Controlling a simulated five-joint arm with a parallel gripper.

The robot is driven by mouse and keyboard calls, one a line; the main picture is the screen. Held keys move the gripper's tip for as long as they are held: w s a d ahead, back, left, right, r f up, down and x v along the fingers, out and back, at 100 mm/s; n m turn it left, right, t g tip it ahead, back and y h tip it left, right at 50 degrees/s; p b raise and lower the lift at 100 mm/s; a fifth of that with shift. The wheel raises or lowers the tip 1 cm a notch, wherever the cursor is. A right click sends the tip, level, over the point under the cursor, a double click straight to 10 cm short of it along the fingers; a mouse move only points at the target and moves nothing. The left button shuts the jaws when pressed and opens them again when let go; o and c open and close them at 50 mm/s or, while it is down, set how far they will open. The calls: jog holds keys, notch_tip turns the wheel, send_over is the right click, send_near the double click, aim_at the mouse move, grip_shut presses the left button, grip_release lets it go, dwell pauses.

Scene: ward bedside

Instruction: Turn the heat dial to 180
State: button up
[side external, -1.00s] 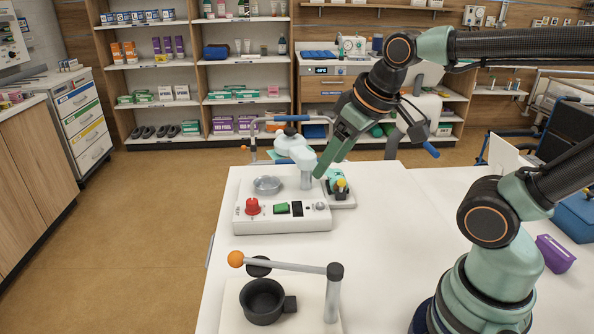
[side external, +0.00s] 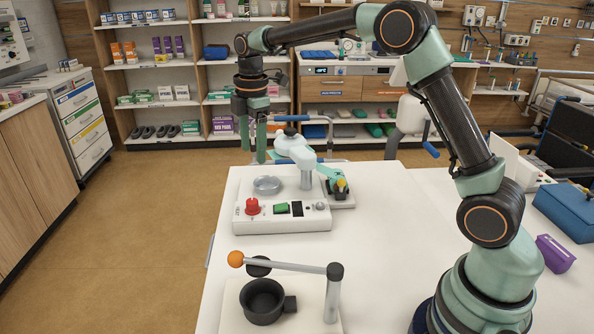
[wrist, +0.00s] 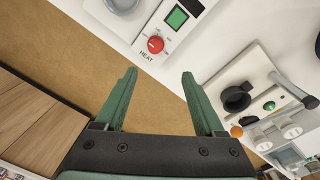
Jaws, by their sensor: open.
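The heat dial is a red knob (side external: 253,206) on the front left of a white device (side external: 282,222). In the wrist view the red dial (wrist: 155,44) sits above the word HEAT, with small marks around it that are too small to read. A green screen (side external: 281,208) is to its right. My gripper (side external: 256,155) points down at the far left edge of the table, above and behind the dial and apart from it. In the wrist view its two green fingers (wrist: 160,75) are spread with nothing between them, and the dial lies beyond the gap.
A lever press with an orange ball handle (side external: 236,259) and a dark cup (side external: 262,300) stands in front of the device. A mint-coloured arm-like part (side external: 294,149) rises at the device's back. A small stand with a yellow top (side external: 341,184) is beside it.

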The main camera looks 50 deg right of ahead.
aim_at(252, 201)
jog(key=f, duration=0.5)
jog(key=w+f+n, duration=0.1)
jog(key=f, duration=0.4)
jog(key=w+f+n, duration=0.1)
jog(key=f, duration=0.4)
jog(key=shift+d+f+g, duration=0.1)
jog(key=shift+f+g, duration=0.2)
jog(key=shift+c, duration=0.3)
grip_shut()
